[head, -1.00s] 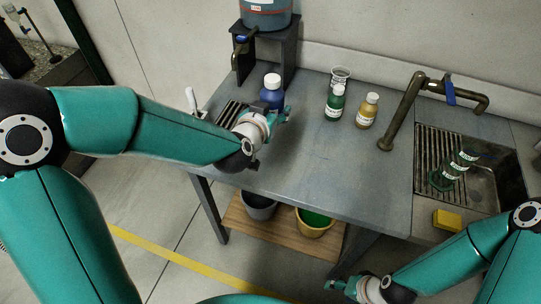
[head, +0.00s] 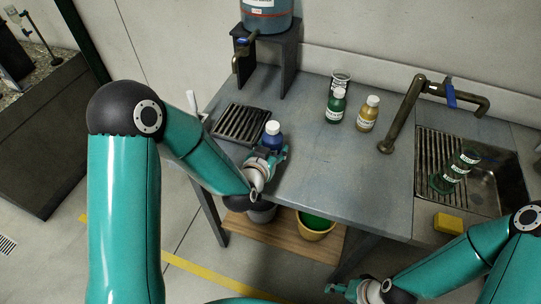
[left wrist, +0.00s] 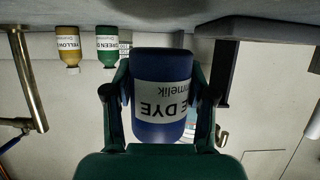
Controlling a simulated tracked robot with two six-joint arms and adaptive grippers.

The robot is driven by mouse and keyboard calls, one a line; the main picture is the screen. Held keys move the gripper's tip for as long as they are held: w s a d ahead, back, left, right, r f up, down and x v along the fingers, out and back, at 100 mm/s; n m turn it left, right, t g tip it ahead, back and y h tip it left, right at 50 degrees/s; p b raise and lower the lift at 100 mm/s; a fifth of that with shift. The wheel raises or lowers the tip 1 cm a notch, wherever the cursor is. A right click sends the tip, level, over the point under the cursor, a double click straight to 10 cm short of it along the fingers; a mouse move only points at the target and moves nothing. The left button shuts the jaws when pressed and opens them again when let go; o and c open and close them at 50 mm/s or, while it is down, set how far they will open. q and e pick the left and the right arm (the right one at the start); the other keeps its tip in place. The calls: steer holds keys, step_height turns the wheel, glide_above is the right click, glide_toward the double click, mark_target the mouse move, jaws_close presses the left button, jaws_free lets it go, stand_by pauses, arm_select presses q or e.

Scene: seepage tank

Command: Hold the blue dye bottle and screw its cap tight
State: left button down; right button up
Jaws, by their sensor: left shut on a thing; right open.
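My left gripper (head: 270,157) is shut on the bottle. In the left wrist view the blue bottle (left wrist: 162,95) appears upside down between the two fingers, with its label partly readable; its cap is not clearly visible there. My right gripper (head: 343,289) is open and empty, low in front of the bench.
A green bottle (head: 335,106) and a yellow bottle (head: 368,113) stand at the back beside a glass beaker (head: 341,79). A tank on a dark stand (head: 288,60) is behind the grate (head: 241,124). A brass tap (head: 402,113), a sink (head: 481,192) and a yellow sponge (head: 448,222) are at right. The bench middle is clear.

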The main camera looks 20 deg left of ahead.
arm_select(q)
steer(key=shift+f, duration=1.8)
steer(key=shift+f, duration=0.1)
steer(key=shift+c, duration=1.8)
jaws_free()
